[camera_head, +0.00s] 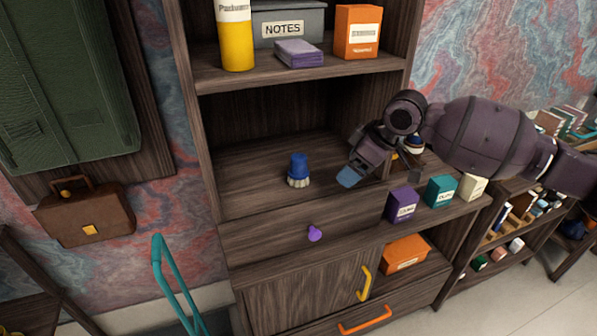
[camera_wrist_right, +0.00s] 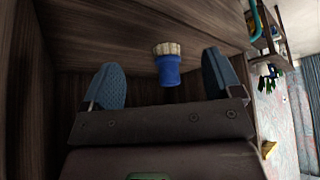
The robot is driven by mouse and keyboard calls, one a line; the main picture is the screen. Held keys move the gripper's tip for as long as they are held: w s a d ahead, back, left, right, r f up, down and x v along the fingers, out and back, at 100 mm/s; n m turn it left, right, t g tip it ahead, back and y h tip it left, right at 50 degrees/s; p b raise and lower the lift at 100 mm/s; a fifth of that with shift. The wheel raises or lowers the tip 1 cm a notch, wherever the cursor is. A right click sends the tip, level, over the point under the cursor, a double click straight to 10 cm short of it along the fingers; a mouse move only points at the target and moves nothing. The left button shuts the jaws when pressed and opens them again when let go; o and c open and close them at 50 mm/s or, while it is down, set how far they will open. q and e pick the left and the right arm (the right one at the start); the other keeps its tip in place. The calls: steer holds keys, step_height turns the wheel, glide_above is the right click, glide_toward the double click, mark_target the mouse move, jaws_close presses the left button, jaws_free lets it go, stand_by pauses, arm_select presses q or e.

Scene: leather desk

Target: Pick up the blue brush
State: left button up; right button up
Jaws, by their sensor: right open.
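The blue brush (camera_head: 298,170) stands upright on the wooden desk surface (camera_head: 240,195), its pale bristles down and its blue handle up. My right gripper (camera_head: 352,174) is to the right of the brush in the head view, apart from it. In the right wrist view the brush (camera_wrist_right: 168,66) shows beyond and between the two blue-grey fingertips of the right gripper (camera_wrist_right: 165,80). These fingers are spread wide and hold nothing. My left gripper is not in either view.
Purple (camera_head: 401,204), teal (camera_head: 440,190) and cream (camera_head: 473,187) boxes stand along the front right edge. A small purple object (camera_head: 314,233) is at the front. An upper shelf (camera_head: 300,75) overhangs the back. The surface left of the brush is clear.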

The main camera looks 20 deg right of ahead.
mark_target(299, 156)
steer(key=w+a, duration=0.3)
steer(key=a, duration=0.1)
steer(key=w+a+b, duration=0.1)
steer(key=w+a, duration=0.2)
steer(key=w, duration=0.1)
steer(key=shift+w+a+f+b, duration=0.1)
steer(key=shift+w+a+b, duration=0.05)
steer(key=shift+a+b, duration=0.2)
steer(key=b+x, duration=0.1)
steer(key=x, duration=0.4)
steer(key=shift+f, duration=0.1)
steer(key=c, duration=1.1)
steer(key=shift+r, duration=0.65)
steer(key=r, duration=0.2)
steer(key=r+p, duration=0.1)
steer(key=shift+s+d, duration=0.25)
steer(key=shift+s+d+f+p, duration=0.1)
steer(key=shift+s+d+p, duration=0.55)
steer(key=shift+s+d, duration=2.4)
steer(key=shift+s+d+f+p, duration=0.15)
steer(key=shift+s+d+p, duration=0.45)
steer(key=shift+s+d, duration=2.5)
